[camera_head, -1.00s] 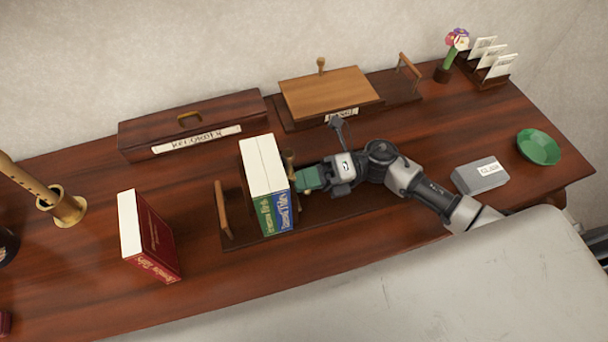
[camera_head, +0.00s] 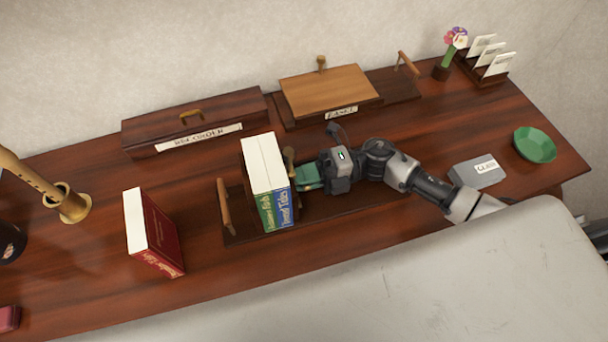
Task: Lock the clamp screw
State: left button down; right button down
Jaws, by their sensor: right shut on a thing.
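A low dark wooden rack (camera_head: 345,209) stands on the desk with an upright wooden end piece (camera_head: 224,205) at its left. Two books, a green one (camera_head: 266,212) and a blue one (camera_head: 284,209), stand upright side by side in it. A narrow brownish upright piece (camera_head: 289,160) stands at the books' right side. My right gripper (camera_head: 308,176) reaches in from the right along the rack, low beside this piece. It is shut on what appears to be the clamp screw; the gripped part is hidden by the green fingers. My left gripper is out of view.
A red book (camera_head: 155,236) stands to the left. Behind are a labelled dark box (camera_head: 195,122) and a similar rack with a wooden board (camera_head: 329,91). A grey box (camera_head: 477,173) and green bowl (camera_head: 535,145) sit right. A pale surface (camera_head: 400,285) fills the front.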

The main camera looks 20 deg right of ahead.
jog(key=c, duration=1.2)
grip_release()
jog(key=shift+o, duration=0.2)
jog(key=d+b, duration=0.2)
jog(key=d, duration=0.8)
jog(key=shift+f+b, duration=0.15)
jog(key=shift+b, duration=0.2)
jog(key=shift+d, duration=0.4)
